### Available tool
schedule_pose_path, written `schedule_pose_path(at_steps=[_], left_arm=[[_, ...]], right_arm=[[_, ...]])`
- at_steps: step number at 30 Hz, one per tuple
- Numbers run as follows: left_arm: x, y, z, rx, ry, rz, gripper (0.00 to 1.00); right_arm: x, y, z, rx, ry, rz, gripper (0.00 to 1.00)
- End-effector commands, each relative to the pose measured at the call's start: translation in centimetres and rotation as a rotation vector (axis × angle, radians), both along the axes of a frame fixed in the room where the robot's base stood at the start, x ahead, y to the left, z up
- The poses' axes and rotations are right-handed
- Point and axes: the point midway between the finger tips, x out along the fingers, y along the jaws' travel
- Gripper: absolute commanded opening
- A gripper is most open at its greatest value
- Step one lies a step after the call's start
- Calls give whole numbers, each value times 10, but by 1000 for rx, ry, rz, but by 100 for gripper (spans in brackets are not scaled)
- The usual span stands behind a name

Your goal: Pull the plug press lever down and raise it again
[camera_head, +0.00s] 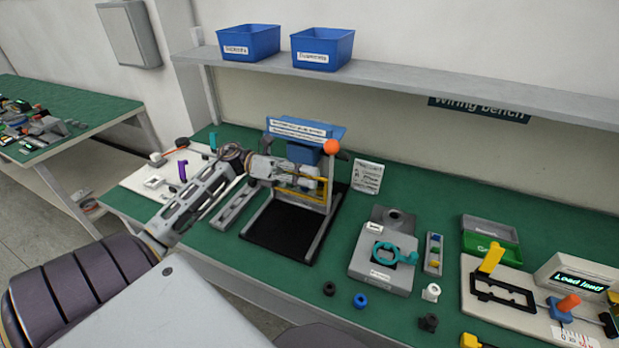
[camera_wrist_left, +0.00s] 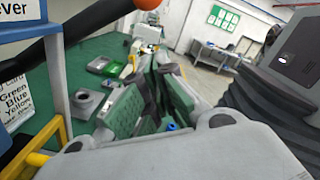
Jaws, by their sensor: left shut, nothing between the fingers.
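The plug press (camera_head: 307,138) stands on the green bench, with a blue labelled head, a grey frame and a black base plate. Its lever ends in an orange ball (camera_head: 331,147) at the right of the head. In the left wrist view the orange ball (camera_wrist_left: 148,4) is at the top edge, on a dark lever bar (camera_wrist_left: 88,28). My left gripper (camera_head: 312,178) is in front of the press, below the head and close to the lever ball. Its green-padded fingers (camera_wrist_left: 158,85) are shut and empty, apart from the ball. My right gripper is not in view.
A yellow bar (camera_head: 300,188) crosses the press near my gripper. A small card (camera_head: 367,177) stands right of the press. A grey fixture (camera_head: 383,268) with a teal ring, small loose parts and a green tray (camera_head: 490,240) lie farther right. A shelf (camera_head: 420,82) runs above.

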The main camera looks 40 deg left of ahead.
Motion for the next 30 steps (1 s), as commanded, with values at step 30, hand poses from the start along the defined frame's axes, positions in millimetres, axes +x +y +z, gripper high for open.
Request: schedule_pose_path(at_steps=[30], left_arm=[[-24,89,-2,1,-1,1,0]], right_arm=[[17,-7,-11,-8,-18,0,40]])
